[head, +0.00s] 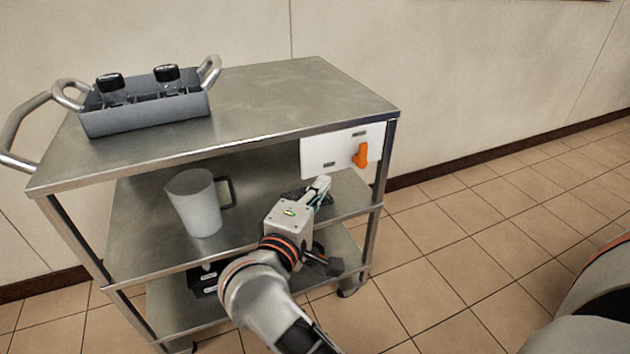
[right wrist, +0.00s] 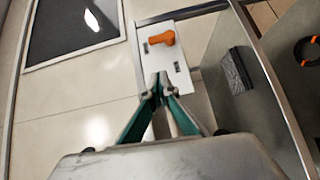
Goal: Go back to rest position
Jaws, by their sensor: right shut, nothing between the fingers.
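My right gripper (head: 318,190) is in front of the cart's right side, just below a white panel (head: 325,156) that carries an orange switch handle (head: 361,155). In the right wrist view the gripper's fingertips (right wrist: 161,88) are together with nothing between them. The orange handle (right wrist: 161,38) and the white panel (right wrist: 181,68) lie beyond the fingertips there, apart from them. My left gripper is not in view.
The metal cart (head: 290,90) has a grey caddy (head: 150,116) with black-capped bottles on top. A pitcher (head: 197,203) stands on its middle shelf, and a dark item (head: 205,278) lies on the lower shelf. The tiled floor (head: 470,230) right of the cart is clear.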

